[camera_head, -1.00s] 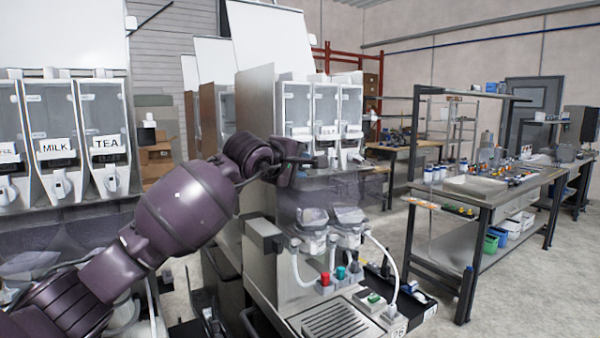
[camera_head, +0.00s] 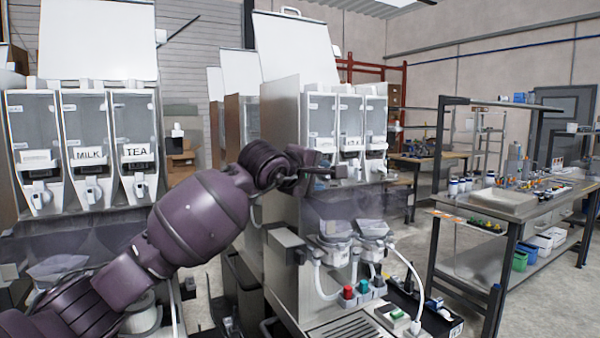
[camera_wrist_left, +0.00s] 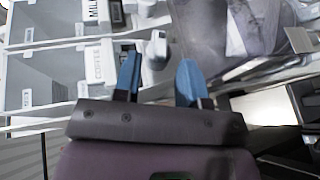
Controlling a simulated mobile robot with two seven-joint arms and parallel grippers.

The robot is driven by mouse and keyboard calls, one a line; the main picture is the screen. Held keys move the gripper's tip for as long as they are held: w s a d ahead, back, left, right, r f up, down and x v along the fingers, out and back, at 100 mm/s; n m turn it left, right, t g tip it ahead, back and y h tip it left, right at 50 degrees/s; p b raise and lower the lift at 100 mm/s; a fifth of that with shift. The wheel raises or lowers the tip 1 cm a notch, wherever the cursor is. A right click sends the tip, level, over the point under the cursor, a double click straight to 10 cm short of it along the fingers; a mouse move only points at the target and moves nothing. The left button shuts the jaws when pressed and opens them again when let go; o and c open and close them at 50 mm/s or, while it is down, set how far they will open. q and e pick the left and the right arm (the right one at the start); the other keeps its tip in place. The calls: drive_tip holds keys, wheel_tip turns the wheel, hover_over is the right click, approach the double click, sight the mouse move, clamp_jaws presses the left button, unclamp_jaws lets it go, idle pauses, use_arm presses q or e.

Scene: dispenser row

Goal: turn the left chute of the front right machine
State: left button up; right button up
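The front right machine (camera_head: 285,185) stands in the middle of the head view, with several clear canisters side by side. My left gripper (camera_head: 336,171) is in front of its left canister (camera_head: 319,120) and covers much of that canister's lower part, so the left chute is largely hidden there. In the left wrist view the two blue fingertips of my left gripper (camera_wrist_left: 160,78) are apart. A white chute (camera_wrist_left: 157,47) shows just beyond the gap between them, below a canister with a label. I cannot tell whether a finger touches it. My right gripper is not in view.
Another machine (camera_head: 85,150) with MILK and TEA canisters stands at the left. Below the canisters of the front right machine are clear bowls (camera_head: 335,230), hoses and coloured knobs (camera_head: 362,288). A workbench (camera_head: 510,200) stands at the right, with bare floor beside it.

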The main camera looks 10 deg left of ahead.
use_arm(q)
drive_tip(key=v, duration=0.8)
drive_tip(key=shift+s, duration=0.25)
drive_tip(key=shift+f, duration=0.1)
